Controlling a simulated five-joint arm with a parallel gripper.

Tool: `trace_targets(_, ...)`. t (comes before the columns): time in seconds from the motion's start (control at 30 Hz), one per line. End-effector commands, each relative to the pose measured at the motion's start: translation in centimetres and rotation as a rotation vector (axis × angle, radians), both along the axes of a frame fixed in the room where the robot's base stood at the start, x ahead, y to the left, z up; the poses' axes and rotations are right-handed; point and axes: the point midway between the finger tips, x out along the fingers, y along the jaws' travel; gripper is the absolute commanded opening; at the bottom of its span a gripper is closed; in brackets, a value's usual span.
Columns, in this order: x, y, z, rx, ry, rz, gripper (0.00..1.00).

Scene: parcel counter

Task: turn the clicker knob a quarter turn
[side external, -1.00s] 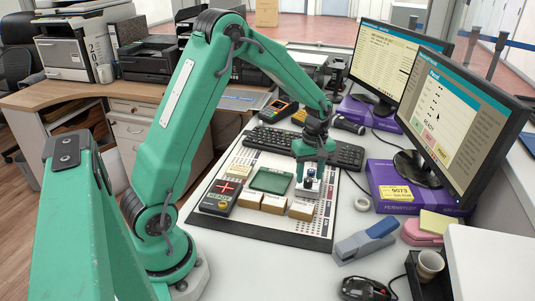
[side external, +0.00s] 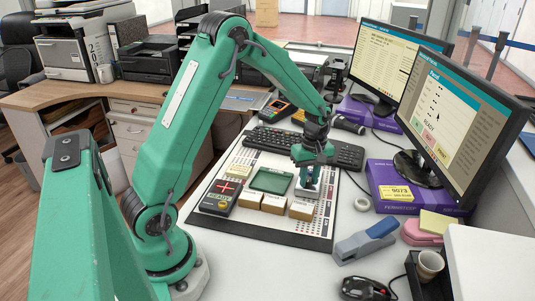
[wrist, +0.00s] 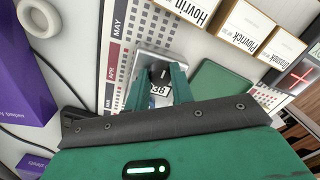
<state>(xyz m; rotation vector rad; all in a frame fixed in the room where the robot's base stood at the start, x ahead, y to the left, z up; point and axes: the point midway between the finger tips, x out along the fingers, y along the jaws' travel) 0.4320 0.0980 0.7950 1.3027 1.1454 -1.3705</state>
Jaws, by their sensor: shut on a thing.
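The clicker (wrist: 151,59) is a small silver counter with number digits, standing on the calendar desk mat (side external: 262,236). It also shows in the side view (side external: 304,195), mostly behind my fingers. Its dark knob (wrist: 161,75) sits between my fingers in the wrist view. My gripper (side external: 308,184) points down over the clicker, with its green fingers shut on the knob. In the wrist view my gripper (wrist: 158,82) has one finger on each side of the knob. The knob's angle is hard to read.
Small labelled boxes (side external: 274,204), a green pad (side external: 270,180) and a dark card reader (side external: 220,198) lie left of the clicker. A keyboard (side external: 285,140) is behind. A tape roll (side external: 362,204) and a stapler (side external: 365,242) are to the right.

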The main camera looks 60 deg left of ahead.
Motion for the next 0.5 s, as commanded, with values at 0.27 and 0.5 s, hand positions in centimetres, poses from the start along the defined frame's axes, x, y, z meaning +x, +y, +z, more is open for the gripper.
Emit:
trace_targets(0.27,0.02,-0.02,0.04,-0.003,-0.004,-0.083,0.01)
trace_targets(0.5,-0.03,-0.05,0.04,-0.008,-0.008,-0.243,0.01)
